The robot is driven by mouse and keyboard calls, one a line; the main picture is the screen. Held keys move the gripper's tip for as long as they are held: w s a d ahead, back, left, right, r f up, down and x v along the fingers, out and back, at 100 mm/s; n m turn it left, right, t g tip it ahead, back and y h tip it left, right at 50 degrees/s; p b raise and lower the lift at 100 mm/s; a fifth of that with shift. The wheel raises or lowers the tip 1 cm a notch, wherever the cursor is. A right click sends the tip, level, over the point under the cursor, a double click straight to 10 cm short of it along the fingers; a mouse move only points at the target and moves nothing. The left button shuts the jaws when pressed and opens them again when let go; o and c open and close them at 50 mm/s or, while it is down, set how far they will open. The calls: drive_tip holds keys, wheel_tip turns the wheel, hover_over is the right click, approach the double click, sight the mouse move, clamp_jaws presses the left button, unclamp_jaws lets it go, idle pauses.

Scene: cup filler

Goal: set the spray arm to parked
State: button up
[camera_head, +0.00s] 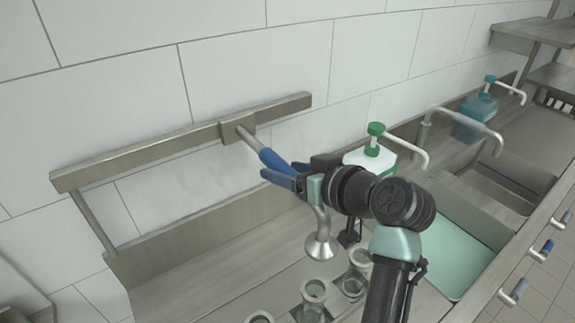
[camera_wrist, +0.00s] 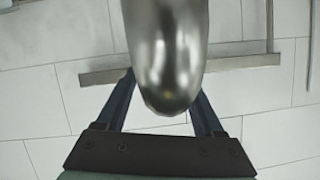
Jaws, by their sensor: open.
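The spray arm (camera_head: 247,137) is a metal tube with a blue grip. It comes out of a block (camera_head: 236,127) on a metal wall rail (camera_head: 140,155). Its tube bends down to a flared metal spray head (camera_head: 319,248) above the glasses. My gripper (camera_head: 281,171) has blue fingers, is open, and is at the blue grip; I cannot tell whether it touches. In the wrist view, a large rounded metal part (camera_wrist: 165,60), seemingly the spray head, hides the space between the open fingers. My gripper partly hides the tube between grip and head.
Several glasses (camera_head: 313,291) stand below the spray head. A white pump bottle with a green top (camera_head: 375,152), a tap (camera_head: 450,122) and a teal pump bottle (camera_head: 474,118) are to the right. A sink holds green liquid (camera_head: 455,250). The tiled wall is close behind.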

clamp_jaws()
idle(0.4)
idle(1.1)
